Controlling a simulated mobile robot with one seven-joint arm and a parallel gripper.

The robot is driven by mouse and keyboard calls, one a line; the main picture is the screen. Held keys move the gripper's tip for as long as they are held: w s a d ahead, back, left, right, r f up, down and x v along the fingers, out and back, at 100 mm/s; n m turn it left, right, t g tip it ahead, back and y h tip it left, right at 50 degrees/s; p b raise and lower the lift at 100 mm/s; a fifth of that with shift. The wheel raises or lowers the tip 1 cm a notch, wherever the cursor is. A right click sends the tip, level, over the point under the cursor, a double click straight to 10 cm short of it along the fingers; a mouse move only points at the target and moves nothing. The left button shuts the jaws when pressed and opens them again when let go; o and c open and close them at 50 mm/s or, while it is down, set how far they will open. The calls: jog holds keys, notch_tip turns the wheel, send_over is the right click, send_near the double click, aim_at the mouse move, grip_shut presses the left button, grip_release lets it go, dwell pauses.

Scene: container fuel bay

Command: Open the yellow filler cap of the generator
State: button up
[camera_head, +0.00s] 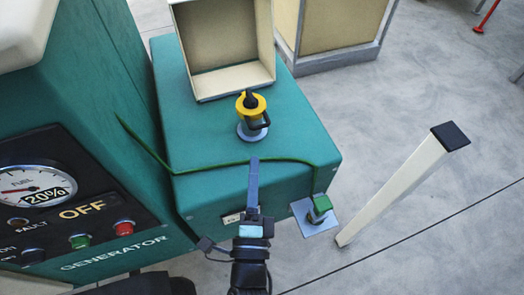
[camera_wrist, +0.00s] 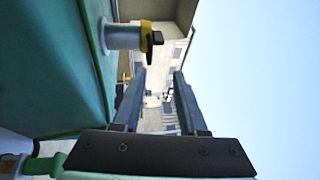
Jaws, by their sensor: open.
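The yellow filler cap (camera_head: 251,104) with a dark handle sits on a pale filler neck (camera_head: 252,133) on top of the teal generator (camera_head: 290,125). A dark clip or loop hangs at its right side. In the wrist view the cap (camera_wrist: 145,40) shows at the upper middle, on its grey neck (camera_wrist: 122,37), beyond my fingers and to their left. My gripper (camera_head: 254,162) is in front of the cap, near the front edge of the generator's top, apart from the cap. In the wrist view my gripper (camera_wrist: 158,85) has its two fingers spread with nothing between them.
An open beige box (camera_head: 225,48) stands behind the cap. A green cable (camera_head: 225,165) crosses the top to a green fitting (camera_head: 321,203) at the front right corner. The control panel (camera_head: 65,205) reads OFF and 20%.

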aim_at(260, 127)
jog(key=shift+m, duration=0.3)
jog(key=w, duration=0.4)
jog(key=w+d, duration=0.1)
jog(key=w, duration=0.6)
jog(key=shift+w+d+p, duration=0.25)
jog(key=shift+w+p, duration=0.1)
jog(key=shift+w, duration=0.05)
grip_shut()
jog(key=shift+r, duration=0.25)
dwell(0.5)
